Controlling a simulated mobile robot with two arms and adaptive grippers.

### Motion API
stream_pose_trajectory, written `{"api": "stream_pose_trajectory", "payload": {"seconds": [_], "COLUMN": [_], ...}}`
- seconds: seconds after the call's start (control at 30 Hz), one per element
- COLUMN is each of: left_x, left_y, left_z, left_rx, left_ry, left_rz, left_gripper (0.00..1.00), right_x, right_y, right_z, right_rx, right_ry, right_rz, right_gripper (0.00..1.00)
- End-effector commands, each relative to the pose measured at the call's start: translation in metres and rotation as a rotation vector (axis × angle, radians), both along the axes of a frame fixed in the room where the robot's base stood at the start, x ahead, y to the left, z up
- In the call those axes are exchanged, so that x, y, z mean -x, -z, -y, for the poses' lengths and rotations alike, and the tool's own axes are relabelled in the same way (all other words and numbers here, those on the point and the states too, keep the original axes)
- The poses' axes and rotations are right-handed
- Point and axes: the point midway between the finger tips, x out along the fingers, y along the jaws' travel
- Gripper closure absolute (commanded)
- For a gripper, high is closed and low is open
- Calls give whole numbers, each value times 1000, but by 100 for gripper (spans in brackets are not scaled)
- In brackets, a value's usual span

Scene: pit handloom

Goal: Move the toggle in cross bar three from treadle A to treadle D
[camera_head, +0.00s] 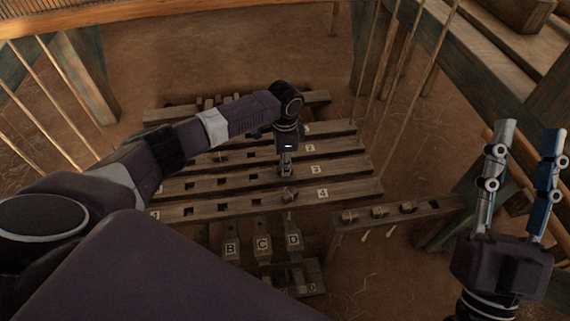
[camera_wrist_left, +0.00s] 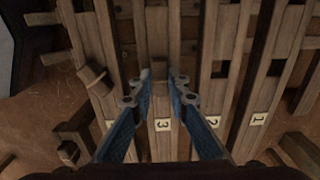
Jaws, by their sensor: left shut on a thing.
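Cross bar three (camera_head: 240,179) bears the label 3 and shows empty slots left of my left gripper. My left gripper (camera_head: 286,172) points down at its right end, in line with treadle D (camera_head: 293,242). In the left wrist view its fingers (camera_wrist_left: 161,77) are shut on a small wooden toggle (camera_wrist_left: 160,73) over the bar (camera_wrist_left: 160,105). I cannot tell whether the toggle is seated in the slot. Treadle A is hidden behind my left arm. My right gripper (camera_head: 523,150) is open and empty at the far right, pointing up.
Cross bar four (camera_head: 325,187) lies nearer, with a toggle (camera_head: 290,196) near its right end; that toggle also shows in the left wrist view (camera_wrist_left: 95,79). A rack (camera_head: 432,211) with pegs stands at the right. Treadles B (camera_head: 231,247) and C (camera_head: 262,244) are nearby. Cords hang at both sides.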

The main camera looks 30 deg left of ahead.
Motion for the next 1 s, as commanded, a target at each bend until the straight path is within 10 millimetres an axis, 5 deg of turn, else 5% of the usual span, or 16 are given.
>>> {"api": "stream_pose_trajectory", "payload": {"seconds": [0.23,0.27,0.43,0.77,1.0], "left_x": [0,0,0,-1,-1], "left_y": [0,0,0,-3,-41], "left_z": [0,0,0,0,0], "left_rx": [0,0,0,0,1], "left_ry": [0,0,0,-1,1], "left_rz": [0,0,0,1,3], "left_gripper": [100,83,64,64,64], "right_x": [0,0,0,0,0], "right_y": [0,0,0,0,0], "right_z": [0,0,0,0,0], "right_rx": [0,0,0,1,0], "right_ry": [0,0,0,0,0], "right_rz": [-1,-1,0,-2,-1], "right_gripper": [64,64,64,64,64]}}
